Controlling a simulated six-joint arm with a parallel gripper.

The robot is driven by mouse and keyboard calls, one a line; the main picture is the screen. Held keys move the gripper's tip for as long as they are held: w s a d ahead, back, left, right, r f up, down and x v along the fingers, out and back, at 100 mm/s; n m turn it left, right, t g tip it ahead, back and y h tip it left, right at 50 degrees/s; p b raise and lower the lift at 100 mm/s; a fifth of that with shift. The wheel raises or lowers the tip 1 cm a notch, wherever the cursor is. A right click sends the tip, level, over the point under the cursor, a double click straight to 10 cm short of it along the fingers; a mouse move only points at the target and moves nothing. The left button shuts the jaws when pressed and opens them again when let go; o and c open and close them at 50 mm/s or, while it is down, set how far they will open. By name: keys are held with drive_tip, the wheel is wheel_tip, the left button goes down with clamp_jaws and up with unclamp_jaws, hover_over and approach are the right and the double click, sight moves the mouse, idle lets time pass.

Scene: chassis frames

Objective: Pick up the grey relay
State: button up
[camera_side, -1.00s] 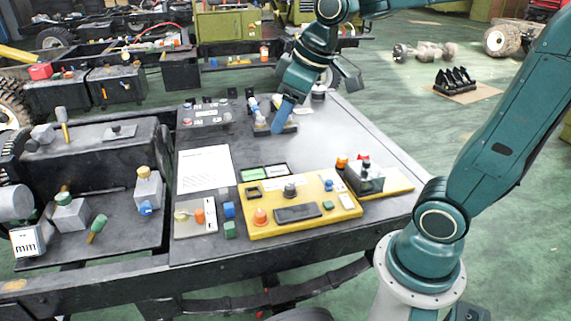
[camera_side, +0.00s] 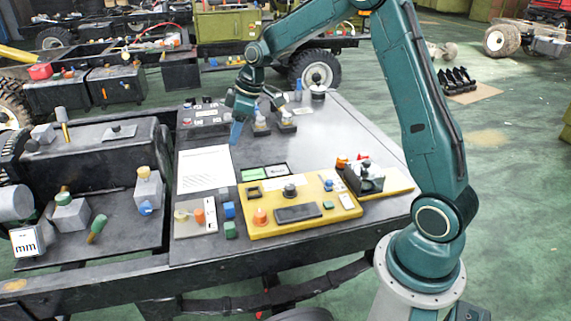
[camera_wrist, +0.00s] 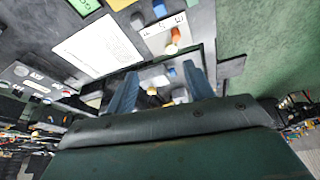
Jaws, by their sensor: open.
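A small grey block, which looks like the grey relay (camera_side: 223,193), stands on the dark bench just right of the lower part of the white sheet, behind a blue block (camera_side: 228,210) and a green block (camera_side: 230,229). In the wrist view the grey relay (camera_wrist: 137,20) shows near the top, beside the blue block (camera_wrist: 160,8). My gripper (camera_side: 255,115) is open above the back of the bench, behind and clear of the relay. In the wrist view my gripper (camera_wrist: 160,72) has its two blue fingers spread with nothing between them.
A white sheet (camera_side: 204,168) lies left of the relay. A light plate with knobs (camera_side: 187,222) is in front, and a yellow control panel (camera_side: 290,228) is to the right. Small parts stand at the back (camera_side: 286,122). The bench's right rear is mostly bare.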

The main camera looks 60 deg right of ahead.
drive_tip(key=w+d+f+n, duration=0.1)
drive_tip(key=w+d+f, duration=0.1)
drive_tip(key=f, duration=0.4)
drive_tip(key=w+d+f+n+y, duration=0.1)
drive_tip(key=w+d+f, duration=0.2)
drive_tip(key=f, duration=0.4)
drive_tip(key=shift+w+d+f, duration=0.15)
drive_tip(key=shift+d, duration=0.3)
hover_over(225, 190)
drive_tip(key=s+d, duration=0.1)
drive_tip(key=s, duration=0.1)
drive_tip(key=shift+w+d+f, duration=0.1)
drive_tip(key=shift+w+f, duration=0.05)
drive_tip(key=shift+f, duration=3.8)
drive_tip(key=shift+f, duration=0.1)
drive_tip(key=shift+x, duration=2.5)
drive_tip(key=shift+w, duration=0.1)
drive_tip(key=c, duration=1.1)
